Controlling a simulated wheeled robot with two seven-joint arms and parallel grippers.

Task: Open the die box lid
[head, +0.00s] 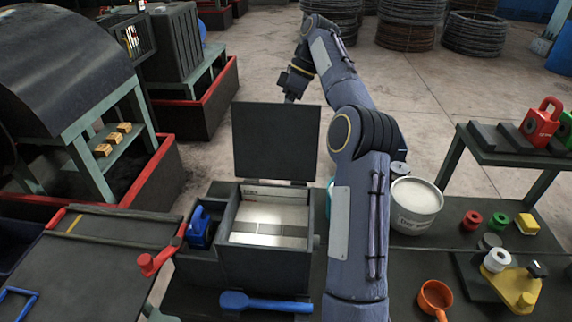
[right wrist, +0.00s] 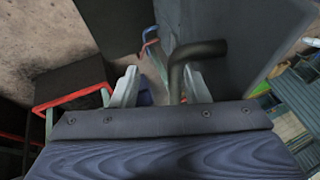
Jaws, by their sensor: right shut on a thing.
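The die box (head: 262,262) is a dark box with pale sheets or plates inside. Its dark square lid (head: 276,142) stands raised and near upright at the back edge, so the inside shows. My right arm reaches past the box on the right, and its right gripper (head: 291,94) is behind the lid's top edge. In the right wrist view, a dark bent handle (right wrist: 196,52) comes off a grey-blue panel and runs down between the pale fingers of the right gripper (right wrist: 160,82). The gripper is shut on this handle. My left gripper is out of view.
A blue padlock-like object (head: 200,230) sits left of the box, and a blue spoon-shaped tool (head: 265,304) lies in front. A white bucket (head: 415,204) stands right of my arm. A shelf with a red padlock (head: 541,122) is farther right. Open floor lies behind.

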